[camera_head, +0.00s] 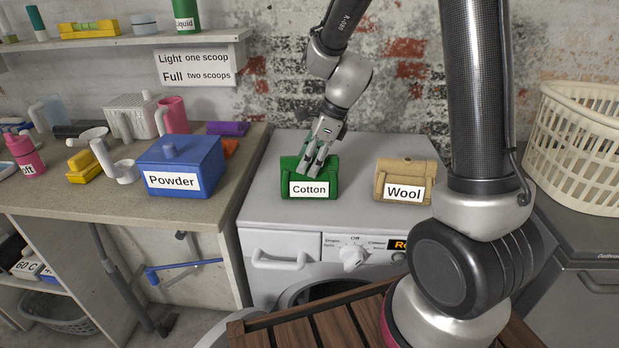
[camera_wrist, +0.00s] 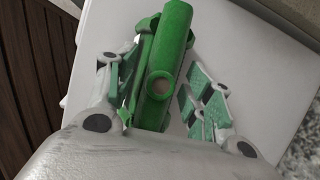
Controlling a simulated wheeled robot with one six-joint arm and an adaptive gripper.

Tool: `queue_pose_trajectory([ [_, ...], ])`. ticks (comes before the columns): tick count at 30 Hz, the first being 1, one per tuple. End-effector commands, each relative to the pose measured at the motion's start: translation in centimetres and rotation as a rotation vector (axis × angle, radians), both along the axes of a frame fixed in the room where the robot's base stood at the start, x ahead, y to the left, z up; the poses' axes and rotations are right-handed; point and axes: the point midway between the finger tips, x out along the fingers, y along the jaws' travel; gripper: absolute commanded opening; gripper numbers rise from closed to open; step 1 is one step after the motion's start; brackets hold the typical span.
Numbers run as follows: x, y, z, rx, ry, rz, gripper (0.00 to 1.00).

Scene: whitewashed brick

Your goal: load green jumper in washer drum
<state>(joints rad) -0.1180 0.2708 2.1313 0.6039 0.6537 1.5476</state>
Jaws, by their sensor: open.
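The green jumper (camera_head: 292,176) is a folded green bundle labelled "Cotton" on top of the white washer (camera_head: 262,213), toward its left side. My gripper (camera_head: 314,168) is over it, pointing down, with its fingers at the bundle. In the wrist view the open fingers of my gripper (camera_wrist: 160,95) stand on either side of the green jumper (camera_wrist: 176,40); I cannot tell whether they touch it. The washer's drum opening (camera_head: 335,290) shows only in part at the front, hidden below by my own body. The door (camera_head: 262,330) seems to stand open to the left.
A tan folded bundle labelled "Wool" (camera_head: 404,181) sits to the right on the washer. A blue "Powder" box (camera_head: 180,167) stands on the left counter (camera_head: 130,207) among scoops and jugs. A cream laundry basket (camera_head: 575,150) is at the right. A shelf (camera_head: 130,42) hangs above left.

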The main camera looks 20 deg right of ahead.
Motion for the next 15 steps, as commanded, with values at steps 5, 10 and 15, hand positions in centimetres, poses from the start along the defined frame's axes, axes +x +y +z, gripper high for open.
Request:
queue_pose_trajectory([
  [5, 0.0, 0.0, 0.0, 0.0, 0.0, 0.0, 0.46],
  [10, -0.01, 0.0, 0.01, 0.0, 0.0, 0.0, 0.15],
  [15, 0.02, 0.0, 0.04, 0.0, -0.001, 0.001, 0.0],
])
